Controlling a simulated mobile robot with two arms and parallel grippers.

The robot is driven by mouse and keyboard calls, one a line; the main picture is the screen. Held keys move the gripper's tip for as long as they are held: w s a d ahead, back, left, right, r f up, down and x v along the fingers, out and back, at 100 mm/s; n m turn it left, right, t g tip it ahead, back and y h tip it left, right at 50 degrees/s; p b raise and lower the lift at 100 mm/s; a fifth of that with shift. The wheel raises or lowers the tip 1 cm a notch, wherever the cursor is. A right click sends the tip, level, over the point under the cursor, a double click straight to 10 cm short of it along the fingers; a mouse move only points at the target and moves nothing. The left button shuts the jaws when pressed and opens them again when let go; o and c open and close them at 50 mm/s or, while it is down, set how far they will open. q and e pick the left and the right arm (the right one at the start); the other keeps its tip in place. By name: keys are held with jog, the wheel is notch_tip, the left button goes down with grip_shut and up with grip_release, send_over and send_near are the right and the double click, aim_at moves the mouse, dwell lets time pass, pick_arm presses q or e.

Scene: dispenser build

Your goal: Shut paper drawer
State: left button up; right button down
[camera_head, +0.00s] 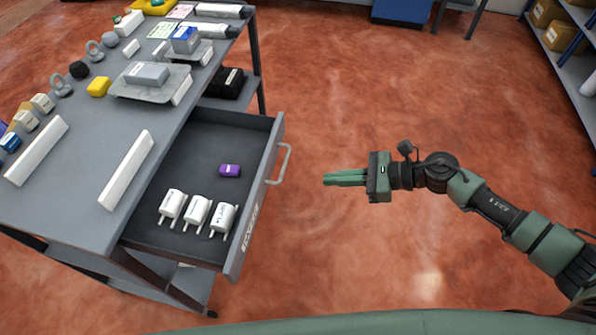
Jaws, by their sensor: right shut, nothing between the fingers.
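A grey drawer (262,190) stands pulled out from the workbench on the left. It has a light grey bar handle (284,164) on its front panel, and lettering too small to read. Inside lie a purple item (230,170) and three white cylinder-shaped pieces with prongs (197,210). My right gripper (326,179) is shut and empty, to the right of the drawer front and apart from the handle, with its fingers pointing left toward it. My left gripper is not in view.
A black box (224,83) sits on a lower shelf. Red floor is clear around my right arm. Shelving (568,65) stands at right.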

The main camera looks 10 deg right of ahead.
aim_at(205, 166)
jog(key=r+p+x, duration=0.2)
jog(key=x, duration=0.7)
jog(key=shift+w+a+p, duration=0.15)
jog(key=shift+a+p, duration=0.2)
jog(key=shift+p, duration=0.05)
jog(key=w+a+b, duration=0.2)
jog(key=a, duration=0.5)
jog(key=w+a+b, duration=0.2)
jog(key=w+a, duration=0.1)
jog(key=a, duration=0.5)
jog(key=w+a+b, duration=0.2)
jog(key=a, duration=0.5)
jog(key=shift+w+a, duration=0.15)
jog(key=shift+a, duration=0.1)
jog(key=shift+w+a, duration=0.15)
jog(key=shift+a, duration=0.3)
jog(key=shift+r, duration=0.2)
jog(key=shift+a, duration=0.1)
